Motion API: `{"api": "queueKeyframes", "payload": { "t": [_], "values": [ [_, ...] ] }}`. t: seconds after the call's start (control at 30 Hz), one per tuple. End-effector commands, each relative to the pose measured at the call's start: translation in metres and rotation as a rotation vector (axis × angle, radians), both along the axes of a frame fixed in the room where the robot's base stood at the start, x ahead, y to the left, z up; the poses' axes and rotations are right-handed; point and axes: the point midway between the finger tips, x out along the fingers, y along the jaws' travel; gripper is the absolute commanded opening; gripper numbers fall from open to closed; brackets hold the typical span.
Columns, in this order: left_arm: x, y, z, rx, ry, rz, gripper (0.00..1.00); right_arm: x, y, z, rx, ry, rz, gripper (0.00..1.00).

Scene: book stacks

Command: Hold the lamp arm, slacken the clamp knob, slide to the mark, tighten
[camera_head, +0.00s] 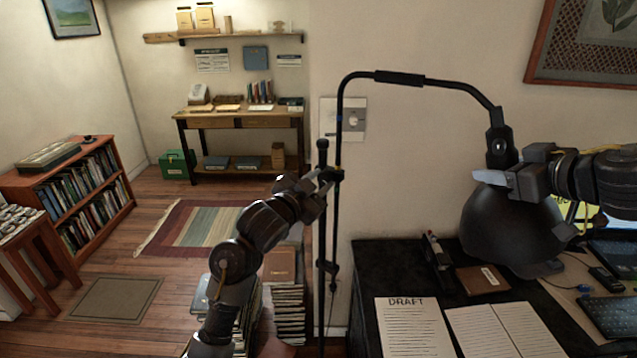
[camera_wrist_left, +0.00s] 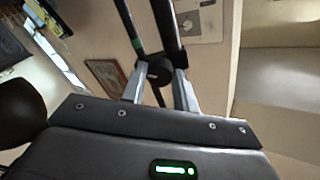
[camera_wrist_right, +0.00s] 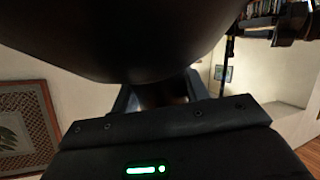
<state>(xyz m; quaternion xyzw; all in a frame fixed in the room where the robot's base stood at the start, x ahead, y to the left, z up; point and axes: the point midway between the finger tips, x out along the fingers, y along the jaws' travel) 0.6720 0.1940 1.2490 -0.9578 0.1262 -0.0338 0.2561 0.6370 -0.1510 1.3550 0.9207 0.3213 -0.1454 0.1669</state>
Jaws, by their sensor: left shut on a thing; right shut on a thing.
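The black lamp arm (camera_head: 400,79) arches from an upright pole (camera_head: 321,250) to a dark dome shade (camera_head: 510,225) above the desk. My left gripper (camera_head: 322,184) is shut on the clamp knob (camera_wrist_left: 160,71), a dark round knob between its fingertips in the left wrist view. A small green band (camera_wrist_left: 137,43) shows on one rod near the knob. My right gripper (camera_head: 496,180) is shut on the lamp arm's head end, at the top of the shade. In the right wrist view the shade (camera_wrist_right: 140,35) fills the top and hides most of the grip.
A black desk (camera_head: 365,270) on the right holds a DRAFT sheet (camera_head: 410,325), an open booklet (camera_head: 505,330), a brown box (camera_head: 482,279) and a keyboard (camera_head: 612,315). Book stacks (camera_head: 289,310) stand on the floor beside the pole. The rug area at left is clear.

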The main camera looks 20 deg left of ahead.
Motion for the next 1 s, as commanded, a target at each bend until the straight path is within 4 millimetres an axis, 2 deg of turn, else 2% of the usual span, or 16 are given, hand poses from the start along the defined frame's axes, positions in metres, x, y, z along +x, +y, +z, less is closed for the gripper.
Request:
{"api": "queueKeyframes", "payload": {
  "t": [0.03,1.0],
  "values": [
    [-0.0004,-0.0009,-0.0011,-0.041,0.014,-0.002,0.07,0.0012,-0.0011,0.0044,0.006,-0.007,-0.006,0.17],
    [-0.0007,-0.0023,-0.0018,-0.931,0.255,-0.001,0.07,0.0015,-0.0020,0.0042,0.007,-0.007,-0.008,0.17]
  ]
}}
